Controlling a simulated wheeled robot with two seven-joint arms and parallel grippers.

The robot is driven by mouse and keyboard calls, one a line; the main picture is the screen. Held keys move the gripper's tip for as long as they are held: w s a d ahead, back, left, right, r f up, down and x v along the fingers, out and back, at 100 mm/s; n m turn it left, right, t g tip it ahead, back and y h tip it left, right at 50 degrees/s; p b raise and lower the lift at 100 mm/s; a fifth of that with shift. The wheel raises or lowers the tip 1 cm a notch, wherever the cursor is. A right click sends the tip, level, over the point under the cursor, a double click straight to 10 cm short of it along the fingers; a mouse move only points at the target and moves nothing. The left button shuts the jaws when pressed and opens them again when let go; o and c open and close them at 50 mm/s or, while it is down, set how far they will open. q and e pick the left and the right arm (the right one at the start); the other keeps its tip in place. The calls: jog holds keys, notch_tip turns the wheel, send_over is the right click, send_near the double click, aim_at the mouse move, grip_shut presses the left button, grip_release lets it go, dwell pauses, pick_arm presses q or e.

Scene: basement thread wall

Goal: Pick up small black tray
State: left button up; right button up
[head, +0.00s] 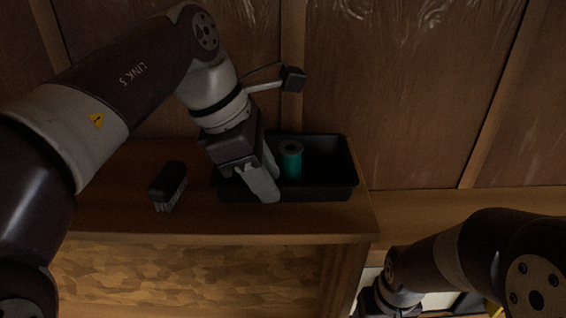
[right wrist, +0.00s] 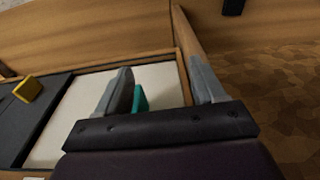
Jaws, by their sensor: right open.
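The small black tray (head: 330,193) sits on the wooden cabinet top, near its right end, in the head view. A teal spool (head: 291,160) stands inside it. My left gripper (head: 262,182) points down at the tray's front left part, its fingers overlapping the front wall. The arm hides part of the tray's left side, and I cannot tell whether the fingers close on the wall. My right gripper (right wrist: 163,88) is open in the right wrist view, away from the tray, over a white-bottomed drawer or box. A teal item (right wrist: 140,99) shows beside its left finger.
A black brush (head: 168,184) lies on the cabinet top (head: 110,205), left of the tray. A wood-panelled wall stands close behind. In the right wrist view, a yellow block (right wrist: 28,89) rests on a dark grey surface, and a wooden rim (right wrist: 184,75) borders the white bottom.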

pick_arm(q)
jog(key=shift+d+f, duration=0.2)
jog(key=shift+f, duration=0.25)
jog(key=shift+s+d+f, duration=0.1)
jog(key=shift+s+d, duration=0.05)
jog(key=shift+s, duration=0.4)
jog(key=shift+c, duration=0.7)
grip_shut()
jog(key=shift+w, duration=0.25)
